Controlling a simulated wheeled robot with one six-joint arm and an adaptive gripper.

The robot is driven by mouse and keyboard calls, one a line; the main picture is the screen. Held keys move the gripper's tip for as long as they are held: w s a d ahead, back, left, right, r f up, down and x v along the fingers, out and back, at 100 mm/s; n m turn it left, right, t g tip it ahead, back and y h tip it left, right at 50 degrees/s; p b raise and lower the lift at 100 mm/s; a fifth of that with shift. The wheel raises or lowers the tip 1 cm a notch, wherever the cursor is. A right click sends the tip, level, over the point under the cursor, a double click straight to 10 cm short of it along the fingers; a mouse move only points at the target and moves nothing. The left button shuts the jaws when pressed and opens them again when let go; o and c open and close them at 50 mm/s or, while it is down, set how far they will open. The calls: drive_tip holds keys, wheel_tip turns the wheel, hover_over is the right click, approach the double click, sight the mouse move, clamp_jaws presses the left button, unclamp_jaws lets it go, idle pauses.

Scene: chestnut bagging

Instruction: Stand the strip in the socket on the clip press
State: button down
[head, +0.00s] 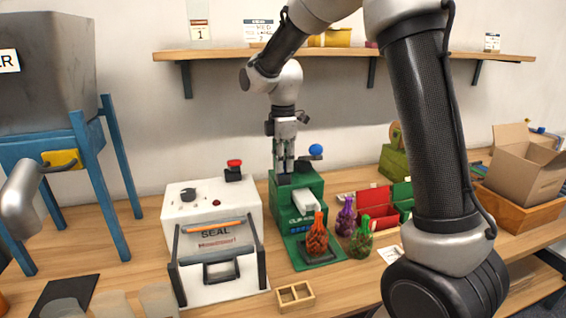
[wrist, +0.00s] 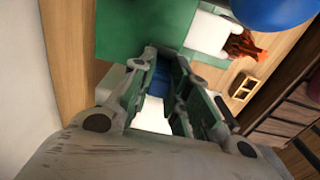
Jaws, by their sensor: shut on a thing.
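The clip press (head: 290,200) is a green machine on the bench with a white chute, a blue ball knob and a green base plate. My gripper (head: 284,168) points straight down over the back of its top, its fingertips close to a dark block there. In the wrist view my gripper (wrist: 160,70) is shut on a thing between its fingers. A blue piece (wrist: 158,82) with white below it shows there, and I take it for the strip. The fingers hide most of it. The socket is not clearly visible, and I cannot tell whether the strip touches it.
The white sealer (head: 215,205) stands left of the press. Filled net bags, one orange (head: 317,238), stand on and beside the press's base. Red and green bins (head: 375,205) are to the right. A small wooden tray (head: 295,296) lies in front. A shelf (head: 215,54) runs above.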

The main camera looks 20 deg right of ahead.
drive_tip(key=c, duration=1.4)
unclamp_jaws()
drive_tip(key=shift+f, duration=0.1)
drive_tip(key=shift+o, duration=0.2)
wheel_tip(320, 180, up, 12)
drive_tip(key=shift+r, duration=0.2)
